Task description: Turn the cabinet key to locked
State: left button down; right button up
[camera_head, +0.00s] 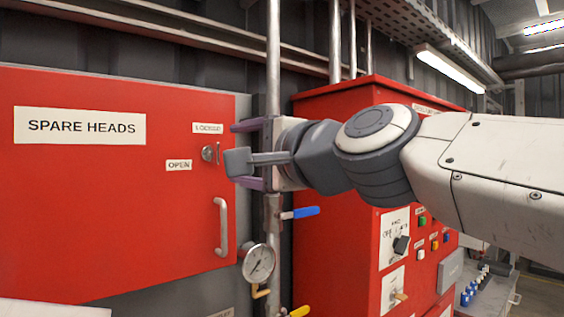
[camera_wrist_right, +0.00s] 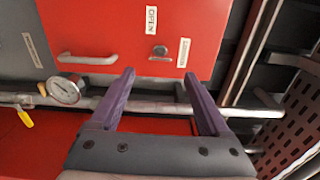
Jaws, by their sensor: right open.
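The red cabinet door (camera_head: 100,190) is shut, and a small metal key in its lock (camera_head: 209,152) sits near its right edge. The "LOCKED" label (camera_head: 208,128) is above the lock and the "OPEN" label (camera_head: 179,165) is at its lower left. Which label the key points to is too small to tell. My right gripper (camera_head: 234,155) is open and empty, its purple fingers just right of the key and apart from it. In the right wrist view, the lock (camera_wrist_right: 159,51) shows beyond the gap between the open fingertips (camera_wrist_right: 158,75). My left gripper is not in view.
A vertical steel pipe (camera_head: 273,60) runs behind my right gripper. A blue-handled valve (camera_head: 304,212) and a pressure gauge (camera_head: 258,262) are below it. The door's metal handle (camera_head: 221,227) stands out under the lock. A red control panel (camera_head: 330,220) is on the right.

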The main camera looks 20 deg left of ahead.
jog(key=v, duration=0.3)
dwell(0.4)
